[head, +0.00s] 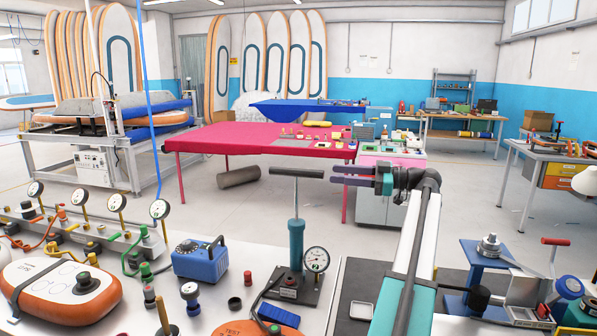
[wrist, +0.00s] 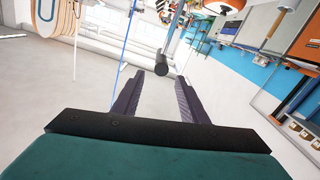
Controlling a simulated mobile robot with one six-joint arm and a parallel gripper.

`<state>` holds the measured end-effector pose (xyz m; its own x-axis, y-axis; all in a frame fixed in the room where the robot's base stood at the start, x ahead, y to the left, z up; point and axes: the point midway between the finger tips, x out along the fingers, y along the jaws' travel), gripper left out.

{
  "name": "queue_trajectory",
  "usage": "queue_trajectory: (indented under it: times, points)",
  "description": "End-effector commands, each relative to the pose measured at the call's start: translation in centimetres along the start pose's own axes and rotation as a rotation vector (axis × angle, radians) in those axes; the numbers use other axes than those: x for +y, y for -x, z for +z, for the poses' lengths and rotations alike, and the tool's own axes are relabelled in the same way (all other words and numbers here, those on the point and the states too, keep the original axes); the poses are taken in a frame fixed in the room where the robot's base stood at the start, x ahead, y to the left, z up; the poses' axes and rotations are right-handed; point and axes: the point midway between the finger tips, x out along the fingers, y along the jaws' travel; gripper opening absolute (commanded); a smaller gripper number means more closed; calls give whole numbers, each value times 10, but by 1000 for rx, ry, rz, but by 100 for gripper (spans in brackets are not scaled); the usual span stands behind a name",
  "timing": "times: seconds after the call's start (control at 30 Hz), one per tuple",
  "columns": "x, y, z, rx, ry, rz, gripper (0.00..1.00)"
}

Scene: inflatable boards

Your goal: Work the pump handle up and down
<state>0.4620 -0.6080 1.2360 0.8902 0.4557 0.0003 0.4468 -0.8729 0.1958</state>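The pump is a teal upright cylinder (head: 296,243) on a dark base plate with a round gauge (head: 316,259). A thin rod rises from it to a dark grey T-handle (head: 297,173), which stands raised above the cylinder. My gripper (head: 334,175) is at the handle's right end, at about its height, with its fingers pointing left at it. The two dark fingers are apart in the wrist view (wrist: 161,80), with nothing held between them. A dark round end shows just beyond the fingertips there; I cannot tell surely whether it is the handle.
The light bench (head: 362,280) carries an orange inflatable (head: 58,292), a blue box (head: 200,261) and several valves and gauges. A dark-rimmed tray (head: 361,309) lies right of the pump. A red table (head: 255,140) stands behind. Tools and a vise crowd the right.

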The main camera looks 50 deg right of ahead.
Motion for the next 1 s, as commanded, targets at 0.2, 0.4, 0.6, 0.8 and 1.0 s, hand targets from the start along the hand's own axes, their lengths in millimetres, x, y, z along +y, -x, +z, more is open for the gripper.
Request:
queue_trajectory:
  times: [0.2, 0.4, 0.6, 0.8, 1.0]
  points:
    - [-1, -19, -1, 1, -1, -1, 39]
    - [-1, -46, -2, 1, -2, -2, 39]
    - [-1, -75, -2, 0, -1, -3, 39]
    - [-1, -104, -2, 1, 0, -3, 39]
    - [-1, -126, -1, 1, -1, -2, 39]
